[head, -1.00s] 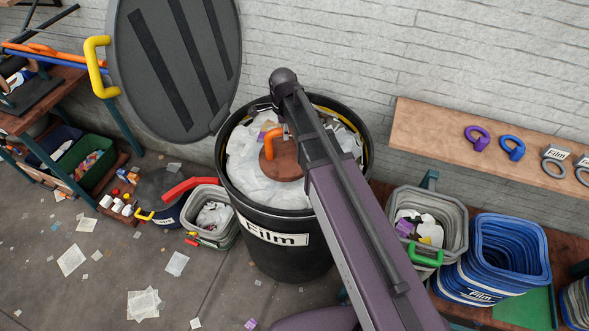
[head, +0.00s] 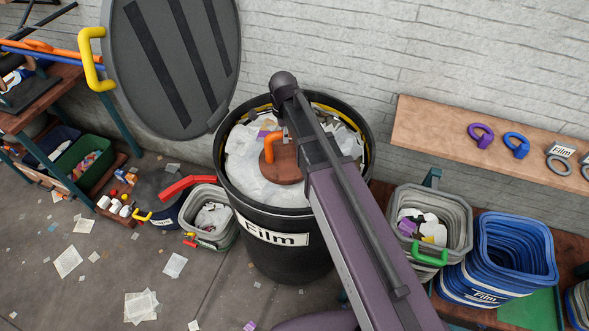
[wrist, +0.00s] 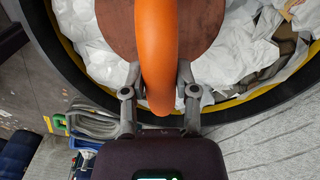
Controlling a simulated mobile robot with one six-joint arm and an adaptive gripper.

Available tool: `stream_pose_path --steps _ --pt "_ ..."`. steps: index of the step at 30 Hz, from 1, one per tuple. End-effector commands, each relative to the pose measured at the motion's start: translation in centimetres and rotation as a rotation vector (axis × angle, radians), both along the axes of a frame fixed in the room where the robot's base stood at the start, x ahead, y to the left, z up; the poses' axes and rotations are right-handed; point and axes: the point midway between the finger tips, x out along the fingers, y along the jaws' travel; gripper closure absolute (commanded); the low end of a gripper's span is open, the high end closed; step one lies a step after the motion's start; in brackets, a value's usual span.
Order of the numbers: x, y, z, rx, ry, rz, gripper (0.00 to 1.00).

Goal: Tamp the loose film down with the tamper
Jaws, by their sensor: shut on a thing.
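The tamper is a round brown wooden disc (head: 284,170) with an orange handle (head: 270,147). It is inside the black film bin (head: 285,250), over the crumpled white film (head: 245,165). In the wrist view the orange handle (wrist: 157,50) runs between the fingers of my gripper (wrist: 158,88), which is shut on it. The brown disc (wrist: 115,25) shows behind the handle, with white film (wrist: 260,50) around it. My arm hides part of the bin's right side. I cannot tell how hard the disc presses on the film.
The grey bin lid (head: 172,65) stands open at the back left. Grey bins (head: 212,190) and (head: 430,195) with scraps flank the film bin. Blue stacked bins (head: 505,250) stand at the right, below a wooden shelf (head: 440,135) with rings. Paper scraps litter the floor.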

Motion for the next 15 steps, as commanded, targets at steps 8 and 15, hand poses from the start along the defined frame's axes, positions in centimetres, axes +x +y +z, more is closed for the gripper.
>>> stream_pose_path --steps 8,15 --pt "-0.2 0.0 -1.1 -0.001 0.004 0.0 1.0" --pt "-0.2 0.0 -1.8 -0.001 0.004 0.0 1.0"
